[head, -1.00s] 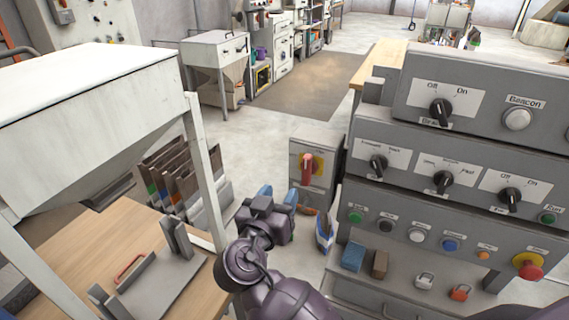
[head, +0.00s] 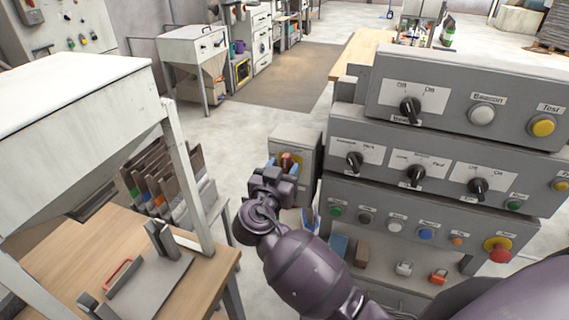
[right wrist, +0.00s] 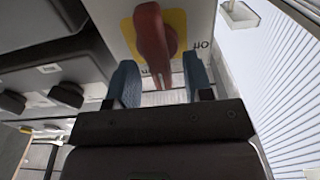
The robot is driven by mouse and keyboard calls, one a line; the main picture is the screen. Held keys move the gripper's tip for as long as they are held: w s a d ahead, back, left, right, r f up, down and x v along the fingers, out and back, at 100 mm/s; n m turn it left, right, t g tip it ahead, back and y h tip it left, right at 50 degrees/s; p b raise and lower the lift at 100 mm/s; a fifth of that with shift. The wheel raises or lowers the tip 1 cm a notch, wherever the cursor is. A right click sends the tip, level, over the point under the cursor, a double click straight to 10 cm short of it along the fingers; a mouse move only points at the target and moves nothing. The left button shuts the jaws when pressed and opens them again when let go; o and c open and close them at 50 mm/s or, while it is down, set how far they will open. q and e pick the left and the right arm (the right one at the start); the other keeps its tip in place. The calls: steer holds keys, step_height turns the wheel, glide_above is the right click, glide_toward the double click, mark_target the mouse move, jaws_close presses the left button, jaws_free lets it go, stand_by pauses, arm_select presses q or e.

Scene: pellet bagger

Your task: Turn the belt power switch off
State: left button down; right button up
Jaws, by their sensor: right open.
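The belt power switch is a red handle on a yellow plate, on a grey box (head: 300,140). In the right wrist view the red handle (right wrist: 152,45) points down toward my gripper, and an "Off" label (right wrist: 203,45) shows beside it. My right gripper (right wrist: 160,85) is open, with one blue fingertip on each side of the handle's lower end. It does not appear closed on it. In the head view my right gripper (head: 284,168) covers most of the switch. My left gripper is not in view.
A grey control panel (head: 440,150) with knobs and buttons stands just right of the switch box. A white hopper (head: 80,100) on legs and a wooden table (head: 60,265) with a metal fixture are at left. Bare floor lies behind the box.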

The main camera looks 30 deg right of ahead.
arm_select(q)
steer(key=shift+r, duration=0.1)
arm_select(e)
steer(key=shift+w+d, duration=0.3)
steer(key=shift+d, duration=0.05)
